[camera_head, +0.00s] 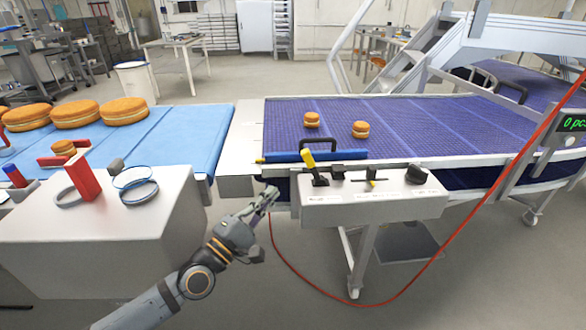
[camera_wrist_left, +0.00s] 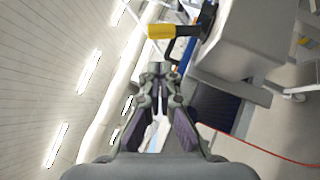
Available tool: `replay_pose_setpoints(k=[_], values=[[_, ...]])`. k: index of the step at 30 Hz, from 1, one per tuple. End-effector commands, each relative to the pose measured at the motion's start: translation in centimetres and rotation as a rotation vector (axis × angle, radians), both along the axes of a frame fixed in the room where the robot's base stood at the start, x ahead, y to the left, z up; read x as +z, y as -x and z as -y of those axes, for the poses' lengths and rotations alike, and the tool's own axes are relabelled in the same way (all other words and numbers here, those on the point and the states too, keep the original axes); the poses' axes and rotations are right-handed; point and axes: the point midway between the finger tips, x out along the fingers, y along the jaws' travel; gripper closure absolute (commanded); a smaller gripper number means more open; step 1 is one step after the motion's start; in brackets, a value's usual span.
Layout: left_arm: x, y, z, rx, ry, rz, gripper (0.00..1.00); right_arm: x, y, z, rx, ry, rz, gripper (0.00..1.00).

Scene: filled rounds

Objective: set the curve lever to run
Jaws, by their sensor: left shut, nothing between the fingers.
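A grey control box (camera_head: 375,207) hangs on the near side of the purple conveyor. A lever with a yellow grip (camera_head: 308,158) and black lower part leans left at its left end. A black switch (camera_head: 337,172), a small lever with a yellow tip (camera_head: 372,178) and a black knob (camera_head: 416,175) sit further right. The labels are too small to read, so I cannot tell which is the curve lever. My left gripper (camera_head: 268,196) is shut and empty, left of the box and below the yellow grip. In the left wrist view, the yellow grip (camera_wrist_left: 172,31) is just beyond the fingertips (camera_wrist_left: 157,70), apart from them.
Two small filled rounds (camera_head: 360,129) lie on the purple belt (camera_head: 420,125). Larger rounds (camera_head: 76,113) lie on the blue belt (camera_head: 180,130). A white cabinet (camera_head: 100,220) with a red part stands left. A red cable (camera_head: 455,235) hangs in front of the conveyor.

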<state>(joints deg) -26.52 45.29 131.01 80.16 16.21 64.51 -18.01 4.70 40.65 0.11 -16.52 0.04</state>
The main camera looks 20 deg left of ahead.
Motion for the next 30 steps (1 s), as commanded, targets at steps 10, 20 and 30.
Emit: replay_pose_setpoints(k=[10,20,30], values=[[0.1,-0.1,-0.2,0.005,0.011,0.001,1.00,0.0,0.0,0.0,0.000,0.000,0.000,0.20],[1.6,-3.5,0.7,0.010,0.017,0.007,1.00,0.4,1.0,0.0,0.000,0.000,-0.004,0.20],[2.9,-8.5,2.3,0.005,0.011,0.003,1.00,1.1,2.1,0.0,0.001,-0.001,-0.007,0.20]])
